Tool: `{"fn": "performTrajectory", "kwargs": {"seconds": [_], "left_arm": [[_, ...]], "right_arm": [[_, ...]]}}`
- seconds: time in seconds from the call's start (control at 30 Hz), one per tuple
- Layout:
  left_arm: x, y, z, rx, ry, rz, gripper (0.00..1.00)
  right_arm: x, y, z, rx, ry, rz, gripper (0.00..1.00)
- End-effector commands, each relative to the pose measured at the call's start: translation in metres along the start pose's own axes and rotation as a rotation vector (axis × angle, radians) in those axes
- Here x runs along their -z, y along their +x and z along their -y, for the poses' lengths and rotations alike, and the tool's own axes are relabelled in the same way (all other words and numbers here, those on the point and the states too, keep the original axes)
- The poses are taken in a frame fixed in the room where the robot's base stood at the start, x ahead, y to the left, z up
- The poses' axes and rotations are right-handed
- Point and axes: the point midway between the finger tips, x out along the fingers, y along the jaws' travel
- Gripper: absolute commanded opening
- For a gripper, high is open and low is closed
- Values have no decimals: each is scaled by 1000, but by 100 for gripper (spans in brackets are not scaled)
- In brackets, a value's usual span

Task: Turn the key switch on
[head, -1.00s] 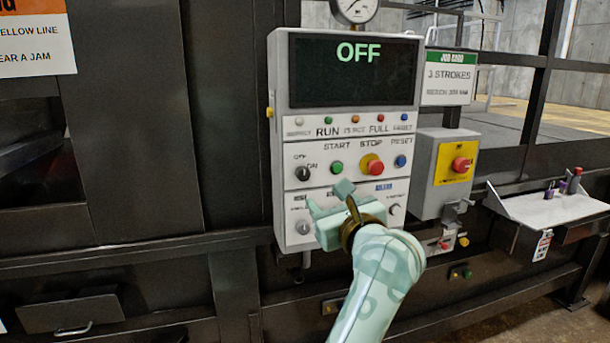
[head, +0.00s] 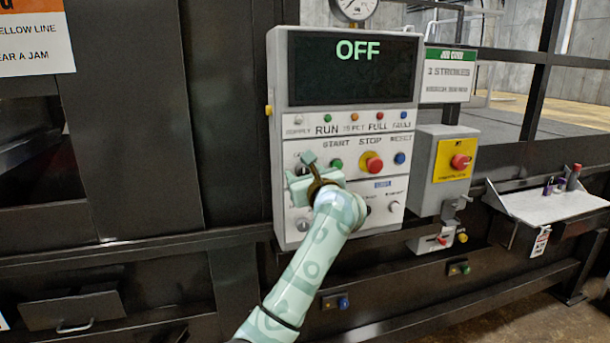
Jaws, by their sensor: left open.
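The white control panel (head: 284,130) stands upright ahead, and its dark display (head: 350,85) reads OFF. The key switch (head: 301,170) is at the left end of the button row, left of the green START button (head: 336,164). My left gripper (head: 299,168) is in front of the key switch with its fingers open around that spot. They hide most of the switch and its OFF/ON labels, so I cannot tell whether they touch it. My right gripper is not in view.
The red STOP button (head: 372,165) and blue RESET button (head: 400,158) sit to the right on the same row. Knobs lie below. A grey box with a red rotary switch on yellow (head: 461,160) and a small shelf (head: 550,208) stand further right.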

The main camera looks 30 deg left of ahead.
Motion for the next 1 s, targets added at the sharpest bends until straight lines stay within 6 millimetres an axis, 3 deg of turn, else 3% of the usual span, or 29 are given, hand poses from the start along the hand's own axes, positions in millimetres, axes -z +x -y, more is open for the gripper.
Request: {"fn": "performTrajectory", "kwargs": {"seconds": [0.03,0.2,0.57,1.0], "left_arm": [[0,0,0,0,0,0,52],[0,0,0,0,0,0,7],[0,-1,0,0,39,-1,8],[-3,-1,1,2,356,5,8]], "right_arm": [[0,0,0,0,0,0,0],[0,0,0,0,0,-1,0],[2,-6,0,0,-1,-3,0],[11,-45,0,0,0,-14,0]]}}
